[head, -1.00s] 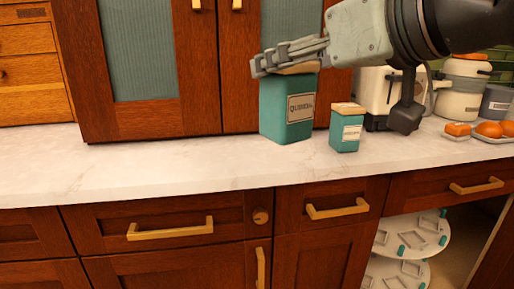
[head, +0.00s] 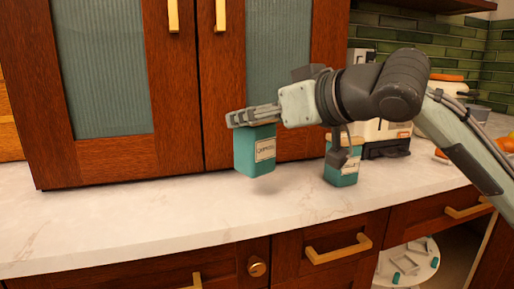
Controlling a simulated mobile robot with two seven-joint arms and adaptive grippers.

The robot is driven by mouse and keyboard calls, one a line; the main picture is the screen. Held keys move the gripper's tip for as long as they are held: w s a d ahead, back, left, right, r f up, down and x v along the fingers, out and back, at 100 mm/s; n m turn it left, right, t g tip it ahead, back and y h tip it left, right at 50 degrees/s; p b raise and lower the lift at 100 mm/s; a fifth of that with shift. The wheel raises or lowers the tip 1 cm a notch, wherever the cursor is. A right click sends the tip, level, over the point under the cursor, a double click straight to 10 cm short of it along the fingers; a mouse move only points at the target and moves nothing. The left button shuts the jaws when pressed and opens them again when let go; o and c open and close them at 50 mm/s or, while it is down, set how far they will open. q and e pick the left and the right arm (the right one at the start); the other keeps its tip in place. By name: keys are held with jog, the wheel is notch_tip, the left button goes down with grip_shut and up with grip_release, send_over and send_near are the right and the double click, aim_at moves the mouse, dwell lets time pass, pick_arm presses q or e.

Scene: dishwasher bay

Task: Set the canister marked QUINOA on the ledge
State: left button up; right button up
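The teal canister marked QUINOA (head: 254,152) hangs a little above the white counter, with a shadow under it. Its pale label faces me at the right and is small and blurred now. My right gripper (head: 248,116) comes in from the right and is shut on the canister's top; the fingers hide the lid. A smaller teal canister (head: 343,172) with a pale label stands on the counter to the right, partly behind my arm's hanging part. My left gripper is not in view. I cannot tell which surface is the ledge.
A wooden cabinet (head: 203,85) with ribbed panels stands close behind the held canister. A toaster (head: 385,130) and orange fruit (head: 508,143) are at the right. A wooden shelf (head: 430,5) shows at the top right. The counter's left part (head: 90,215) is clear.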

aim_at(259, 143)
jog(key=w+f, duration=0.1)
jog(key=w, duration=0.2)
jog(key=shift+d+f, duration=0.2)
jog(key=shift+f, duration=2.25)
jog(key=o, duration=1.3)
jog(key=shift+f, duration=0.1)
jog(key=shift+o, duration=0.2)
jog(key=shift+s+d+r, duration=0.15)
jog(key=shift+r, duration=0.1)
jog(key=v, duration=1.1)
jog(key=shift+s+b, duration=0.25)
jog(key=shift+b, duration=0.05)
jog(key=shift+d+r, duration=0.1)
